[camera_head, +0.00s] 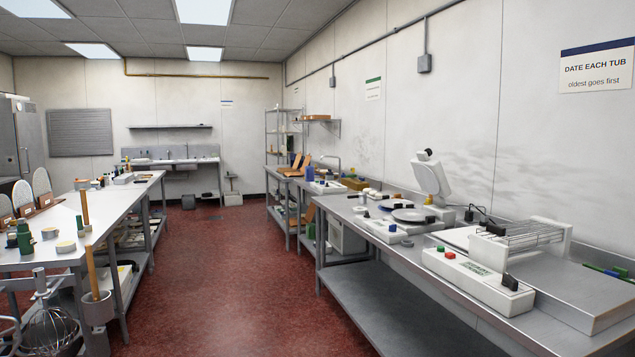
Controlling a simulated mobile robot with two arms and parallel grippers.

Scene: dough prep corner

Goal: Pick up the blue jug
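A small blue item (310,174) stands upright on the far part of the right-hand counter, near the tap. It may be the blue jug, but it is too small to tell its shape or whether it has a handle. Nothing else in view looks clearly like a blue jug. Neither of my grippers is in view.
The right counter (478,310) holds a white machine with a wire rack (520,240) and a scale-like device (408,215). The left table (100,222) bears bottles and tubs; a whisk (50,325) is at its near end. The red floor (215,270) between them is clear.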

